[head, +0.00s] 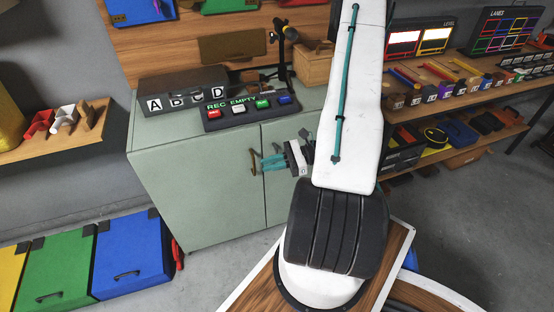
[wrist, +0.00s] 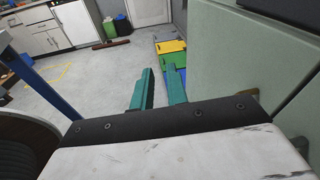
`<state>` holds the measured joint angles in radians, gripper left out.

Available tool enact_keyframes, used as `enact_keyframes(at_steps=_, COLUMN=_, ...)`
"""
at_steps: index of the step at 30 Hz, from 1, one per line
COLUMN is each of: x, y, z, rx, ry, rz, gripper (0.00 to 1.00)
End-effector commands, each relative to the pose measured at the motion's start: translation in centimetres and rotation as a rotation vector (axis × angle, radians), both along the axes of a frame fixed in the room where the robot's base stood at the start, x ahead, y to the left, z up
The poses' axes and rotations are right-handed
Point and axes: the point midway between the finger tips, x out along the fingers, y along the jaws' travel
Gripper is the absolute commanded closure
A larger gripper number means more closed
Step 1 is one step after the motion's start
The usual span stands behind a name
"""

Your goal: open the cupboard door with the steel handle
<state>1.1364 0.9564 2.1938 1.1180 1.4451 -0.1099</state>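The pale green cupboard (head: 200,175) has two front doors, with a seam between them. A bronze-brown handle (head: 253,163) is on the left door, close to the seam. A small grey piece (head: 306,134) shows above my gripper on the right; I cannot tell whether it is the steel handle. My gripper (head: 264,163) has teal fingers pointing left across the cupboard front, near the brown handle. In the wrist view its fingers (wrist: 160,72) are apart with nothing between them. The cupboard front (wrist: 235,60) is to their right. My wrist partly hides the handles there.
A button box (head: 252,113) and a lettered grey box (head: 183,92) stand on the cupboard top. Blue (head: 133,250) and green (head: 60,268) bins stand on the floor at left. A shelf (head: 480,135) is at right.

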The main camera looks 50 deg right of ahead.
Motion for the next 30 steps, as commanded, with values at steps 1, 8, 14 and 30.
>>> enact_keyframes(at_steps=1, x=-0.2, y=-1.2, z=-2.4, rx=0.057, ry=0.007, rz=-0.108, gripper=0.85)
enact_keyframes(at_steps=8, x=-0.5, y=-7.4, z=-10.7, rx=0.186, ry=0.001, rz=-0.571, gripper=0.85)
enact_keyframes(at_steps=14, x=-0.2, y=-12.3, z=-13.2, rx=0.167, ry=-0.044, rz=-0.819, gripper=0.85)
enact_keyframes(at_steps=30, x=6.8, y=-12.9, z=-12.9, rx=0.148, ry=-0.067, rz=-0.852, gripper=0.85)
